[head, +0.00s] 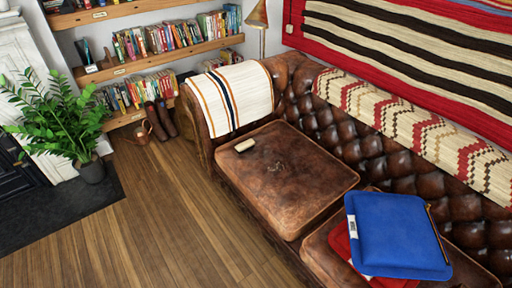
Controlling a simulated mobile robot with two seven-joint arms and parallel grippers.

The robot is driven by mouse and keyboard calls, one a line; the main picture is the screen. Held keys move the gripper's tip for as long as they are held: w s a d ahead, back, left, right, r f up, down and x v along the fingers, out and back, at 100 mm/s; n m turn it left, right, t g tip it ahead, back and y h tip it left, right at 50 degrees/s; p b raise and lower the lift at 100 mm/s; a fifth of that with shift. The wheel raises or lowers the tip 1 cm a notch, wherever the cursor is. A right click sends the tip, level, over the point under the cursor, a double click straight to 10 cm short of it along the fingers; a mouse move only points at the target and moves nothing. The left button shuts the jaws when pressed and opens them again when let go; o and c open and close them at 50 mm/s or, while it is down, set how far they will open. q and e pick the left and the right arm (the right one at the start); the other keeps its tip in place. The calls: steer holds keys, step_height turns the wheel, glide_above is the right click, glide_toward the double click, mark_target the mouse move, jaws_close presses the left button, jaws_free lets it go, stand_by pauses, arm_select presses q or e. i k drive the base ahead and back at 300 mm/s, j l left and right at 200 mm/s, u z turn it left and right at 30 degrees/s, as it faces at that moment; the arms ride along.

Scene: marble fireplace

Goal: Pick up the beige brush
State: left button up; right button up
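A small beige brush (245,145) lies on the left seat cushion (290,190) of a brown leather sofa, near the cushion's back left edge. It looks like a small pale block, and its bristles cannot be made out at this size. Neither of my grippers is in the head view. Nothing touches the brush except the cushion under it.
A blue folder-like item (395,235) lies over a red one (345,245) on the right seat. A striped blanket (232,97) covers the sofa's left arm. A potted plant (65,125) and bookshelves (150,65) stand left. The wooden floor (150,225) before the sofa is clear.

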mark_target(245, 146)
steer(key=i+j+z, duration=0.2)
steer(key=z, duration=0.2)
steer(key=i+j+z, duration=0.5)
steer(key=j, duration=0.25)
steer(key=i+j+z, duration=0.15)
steer(key=i+j, duration=0.3)
steer(key=j, duration=0.2)
steer(key=i+j, duration=0.2)
steer(key=j, duration=0.2)
steer(key=i+j, duration=0.15)
steer(key=j, duration=0.2)
